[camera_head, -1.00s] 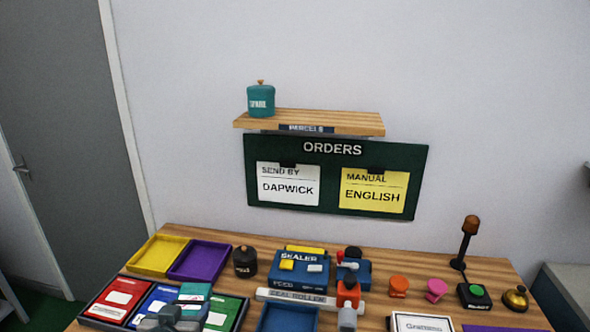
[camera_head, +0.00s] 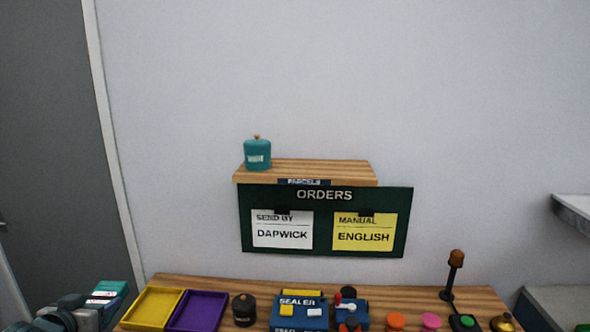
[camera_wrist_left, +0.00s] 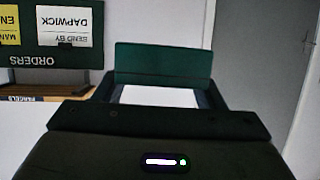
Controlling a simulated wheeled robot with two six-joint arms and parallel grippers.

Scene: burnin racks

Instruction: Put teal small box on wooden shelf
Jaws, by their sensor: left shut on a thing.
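The teal small box (camera_head: 106,292) is held at the lower left of the head view, left of the table. My left gripper (camera_head: 88,312) is shut on it. In the left wrist view the box (camera_wrist_left: 163,64) shows as a dark teal face with a white label, between the fingers of my left gripper (camera_wrist_left: 160,97). The wooden shelf (camera_head: 320,171) is on the wall above the orders board, with a label reading PARCELS on its front edge. A teal jar (camera_head: 257,155) with a knob lid stands at its left end. My right gripper is not in view.
The orders board (camera_head: 325,215) hangs below the shelf. The shelf's middle and right are bare.

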